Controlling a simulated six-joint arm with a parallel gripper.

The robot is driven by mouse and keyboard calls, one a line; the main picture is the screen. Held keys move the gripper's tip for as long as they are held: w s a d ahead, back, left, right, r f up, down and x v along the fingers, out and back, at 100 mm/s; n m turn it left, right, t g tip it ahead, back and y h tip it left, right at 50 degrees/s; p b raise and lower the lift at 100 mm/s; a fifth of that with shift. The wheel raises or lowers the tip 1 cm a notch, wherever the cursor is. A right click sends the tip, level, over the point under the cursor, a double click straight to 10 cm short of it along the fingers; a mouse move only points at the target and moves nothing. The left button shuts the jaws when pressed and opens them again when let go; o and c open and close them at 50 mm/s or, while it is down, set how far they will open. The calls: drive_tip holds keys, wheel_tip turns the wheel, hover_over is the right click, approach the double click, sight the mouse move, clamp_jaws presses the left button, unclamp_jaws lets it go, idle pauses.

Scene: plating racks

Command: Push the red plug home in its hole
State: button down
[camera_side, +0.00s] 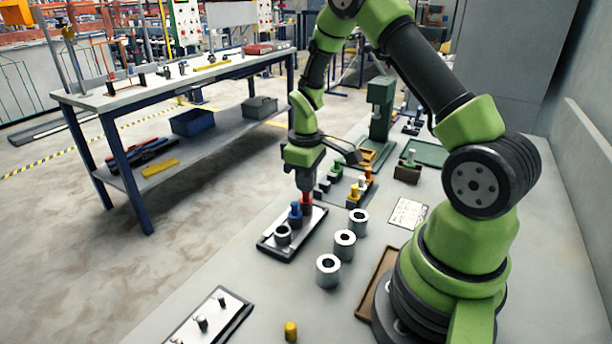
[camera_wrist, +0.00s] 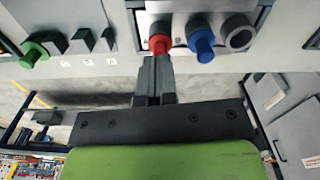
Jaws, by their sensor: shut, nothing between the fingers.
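The red plug (camera_side: 307,201) stands at the far end of a rack plate (camera_side: 312,226), in line with a blue plug (camera_side: 295,213) and a dark grey hollow collar (camera_side: 283,235). My gripper (camera_side: 306,190) is shut and empty, pointing down right over the red plug. In the wrist view the shut fingertips (camera_wrist: 156,60) end at the edge of the red plug (camera_wrist: 159,42); they look in contact or nearly so. The blue plug (camera_wrist: 202,43) and the collar (camera_wrist: 237,32) sit to the right. The hole under the red plug is hidden, so its depth cannot be told.
Three grey hollow cylinders (camera_side: 344,244) stand right of the plate. A yellow plug (camera_side: 290,331) stands near the front. Another rack with small pegs (camera_side: 203,322) lies front left. Behind are a fixture with green and yellow plugs (camera_side: 354,193) and a green press (camera_side: 381,110).

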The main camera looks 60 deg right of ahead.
drive_tip(key=shift+f, duration=0.35)
idle(0.3)
wheel_tip(320, 180, up, 12)
drive_tip(key=s+a+r+m+t, duration=0.3)
drive_tip(key=s+a+r+t, duration=0.15)
drive_tip(key=a+r, duration=0.5)
drive_tip(key=s+a+r+m+t+y, duration=0.2)
drive_tip(key=s+a, duration=0.4)
drive_tip(key=s, duration=0.4)
drive_tip(key=shift+s+r+m+t, duration=0.15)
drive_tip(key=shift+r+m+t, duration=0.2)
drive_tip(key=shift+r, duration=0.15)
